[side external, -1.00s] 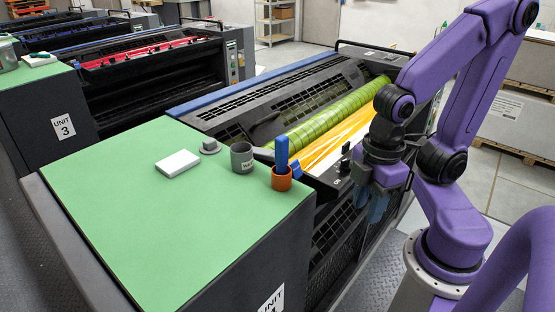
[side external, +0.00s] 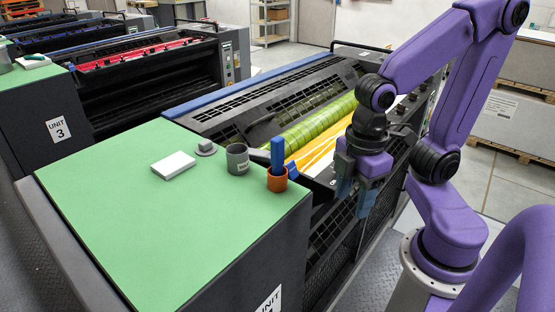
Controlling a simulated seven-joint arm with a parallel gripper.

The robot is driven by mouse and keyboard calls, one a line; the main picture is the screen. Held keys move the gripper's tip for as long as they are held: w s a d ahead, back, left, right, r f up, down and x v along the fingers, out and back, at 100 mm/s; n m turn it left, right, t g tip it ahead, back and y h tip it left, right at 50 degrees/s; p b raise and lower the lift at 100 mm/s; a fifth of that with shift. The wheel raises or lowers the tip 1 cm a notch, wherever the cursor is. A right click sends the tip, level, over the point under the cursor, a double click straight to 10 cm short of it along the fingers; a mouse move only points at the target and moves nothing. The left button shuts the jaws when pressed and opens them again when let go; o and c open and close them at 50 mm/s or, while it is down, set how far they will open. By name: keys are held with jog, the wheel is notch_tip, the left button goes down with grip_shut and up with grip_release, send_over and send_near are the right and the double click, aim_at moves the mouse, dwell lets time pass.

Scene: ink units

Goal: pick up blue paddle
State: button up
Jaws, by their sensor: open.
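The blue paddle (side external: 277,152) stands upright in a small orange cup (side external: 277,184) near the right edge of the green top of the cabinet. Its lower end is hidden inside the cup. My gripper (side external: 354,203) hangs to the right of the cup, beyond the green top's edge and in front of the press side. Its bluish fingers point down, apart and empty. A clear gap lies between the fingers and the paddle.
A grey cup (side external: 237,159), a small grey knob-like piece (side external: 206,148) and a white block (side external: 173,165) sit left of the orange cup. The press with a green roller (side external: 318,122) and yellow ink lies behind. The front of the green top (side external: 150,230) is clear.

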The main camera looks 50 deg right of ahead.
jog(key=w+a+r+n, duration=0.2)
jog(key=w+r, duration=0.7)
jog(key=w, duration=0.2)
notch_tip(320, 180, up, 8)
jog(key=n, duration=0.2)
send_over(277, 137)
jog(key=shift+n, duration=0.3)
notch_tip(277, 137, down, 12)
jog(key=shift+f, duration=0.2)
jog(key=shift+s+a+f, duration=0.1)
jog(key=shift+f, duration=1.2)
jog(key=shift+s+a+f, duration=0.1)
jog(key=shift+f, duration=1.15)
grip_shut()
